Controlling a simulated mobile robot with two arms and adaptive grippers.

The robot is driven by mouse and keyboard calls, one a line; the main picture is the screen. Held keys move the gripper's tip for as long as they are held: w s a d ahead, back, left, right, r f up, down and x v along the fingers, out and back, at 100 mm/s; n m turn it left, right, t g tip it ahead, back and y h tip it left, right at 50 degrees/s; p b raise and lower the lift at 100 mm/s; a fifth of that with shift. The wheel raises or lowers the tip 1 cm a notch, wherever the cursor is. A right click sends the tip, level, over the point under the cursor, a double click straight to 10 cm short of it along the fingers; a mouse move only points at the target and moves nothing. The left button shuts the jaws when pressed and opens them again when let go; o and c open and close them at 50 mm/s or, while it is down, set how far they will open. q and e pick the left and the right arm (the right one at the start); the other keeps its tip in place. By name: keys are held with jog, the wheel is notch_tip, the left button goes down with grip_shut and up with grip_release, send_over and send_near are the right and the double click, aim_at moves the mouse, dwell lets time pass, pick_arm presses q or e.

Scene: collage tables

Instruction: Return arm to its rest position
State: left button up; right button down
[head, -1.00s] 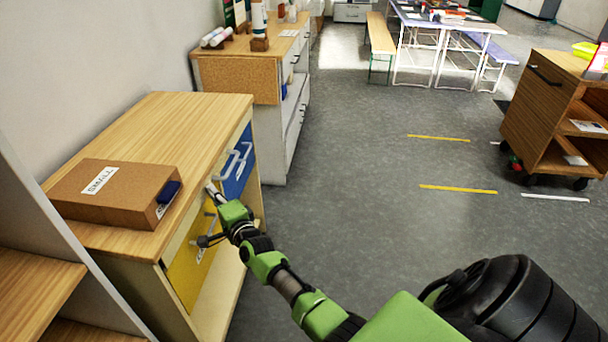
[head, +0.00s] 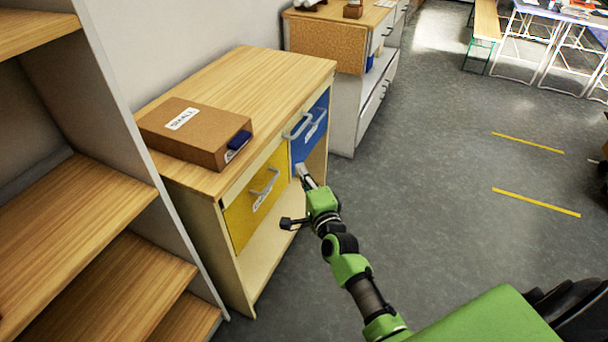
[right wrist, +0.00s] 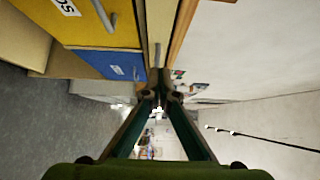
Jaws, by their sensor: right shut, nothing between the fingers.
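My right arm reaches in from the lower right of the head view. Its gripper (head: 303,171) is shut and empty, in front of the cabinet between the yellow drawer (head: 243,214) and the blue drawer (head: 311,138). In the right wrist view the gripper's fingertips (right wrist: 160,97) meet. The yellow drawer (right wrist: 62,22) and the blue drawer (right wrist: 112,65) lie to its upper left there. Whether the gripper touches the cabinet, I cannot tell. My left gripper is not in view.
A brown box labelled SMALL (head: 190,134) lies on the wooden cabinet top (head: 262,72). An open shelf unit (head: 70,226) stands close on the left. Another cabinet (head: 337,100) stands behind. The grey floor (head: 440,190) to the right is open, with yellow lines.

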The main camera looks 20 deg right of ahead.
jog(key=s+a+f+n+g+y, duration=0.15)
jog(key=s+f+n+g, duration=0.35)
jog(key=f, duration=0.6)
jog(key=s+a+f+n, duration=0.2)
jog(key=s+f, duration=0.5)
jog(key=f, duration=0.3)
jog(key=s+a+f+n+g+y, duration=0.1)
jog(key=s+a+f+n+g, duration=0.2)
jog(key=s+f, duration=0.6)
jog(key=s+d+f+n+g, duration=0.1)
jog(key=s+f+n+g, duration=0.2)
jog(key=s, duration=0.9)
jog(key=s+d+f+n+g+p, duration=0.1)
jog(key=s+f+n+g, duration=0.2)
jog(key=s+f, duration=0.7)
jog(key=s+d+f+n+g, duration=0.1)
jog(key=s+f+n+g, duration=0.2)
jog(key=s, duration=1.1)
notch_tip(320, 180, down, 4)
jog(key=shift+d+r+n+h, duration=0.15)
jog(key=shift+n+h, duration=0.3)
jog(key=shift+n, duration=0.75)
